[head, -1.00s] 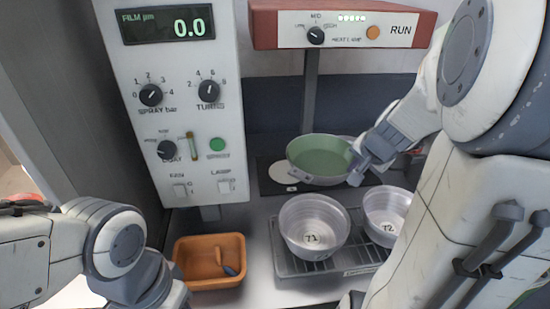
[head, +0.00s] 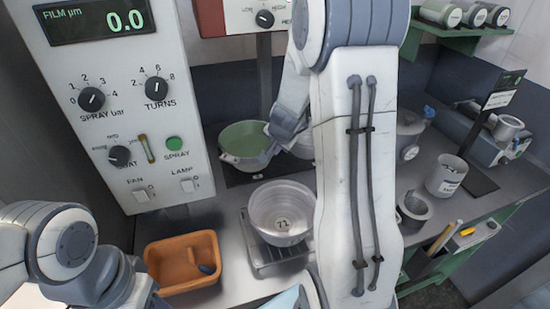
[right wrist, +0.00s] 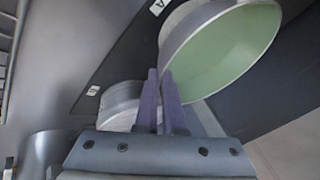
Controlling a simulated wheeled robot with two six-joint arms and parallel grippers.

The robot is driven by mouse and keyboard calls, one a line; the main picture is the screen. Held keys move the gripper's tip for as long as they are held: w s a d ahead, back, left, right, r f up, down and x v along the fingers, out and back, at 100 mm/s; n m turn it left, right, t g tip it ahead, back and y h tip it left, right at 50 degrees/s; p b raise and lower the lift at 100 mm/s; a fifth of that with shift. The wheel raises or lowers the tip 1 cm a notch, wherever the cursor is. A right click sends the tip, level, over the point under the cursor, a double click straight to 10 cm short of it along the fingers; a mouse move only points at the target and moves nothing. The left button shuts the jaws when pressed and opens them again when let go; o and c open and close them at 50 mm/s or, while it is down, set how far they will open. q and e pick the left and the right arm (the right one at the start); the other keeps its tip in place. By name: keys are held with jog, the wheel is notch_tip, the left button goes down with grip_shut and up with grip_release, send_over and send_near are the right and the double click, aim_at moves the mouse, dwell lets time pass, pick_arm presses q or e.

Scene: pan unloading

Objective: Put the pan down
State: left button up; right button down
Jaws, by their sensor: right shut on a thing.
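The pan (head: 247,136), grey outside with a pale green inside, is over the dark plate at the back, below the heat lamp. My right gripper (head: 272,138) is shut on its rim at the right side. In the right wrist view the two fingers (right wrist: 162,78) meet at the near edge of the green pan (right wrist: 222,52). I cannot tell whether its base touches the plate. My left arm shows at lower left, but its gripper is out of view.
A bare metal pan (right wrist: 120,104) is beside the green one. Pan 71 (head: 282,212) stands on a wire rack (head: 262,256). An orange tray (head: 184,282) is left of it. The control panel (head: 120,110) rises at left; jars and pots stand at right.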

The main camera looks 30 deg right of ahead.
notch_tip(320, 180, down, 4)
jog(key=b, duration=0.3)
jog(key=shift+b, duration=0.35)
jog(key=shift+r, duration=0.15)
jog(key=c, duration=1)
grip_release()
jog(key=shift+f, duration=0.2)
jog(key=shift+r, duration=0.15)
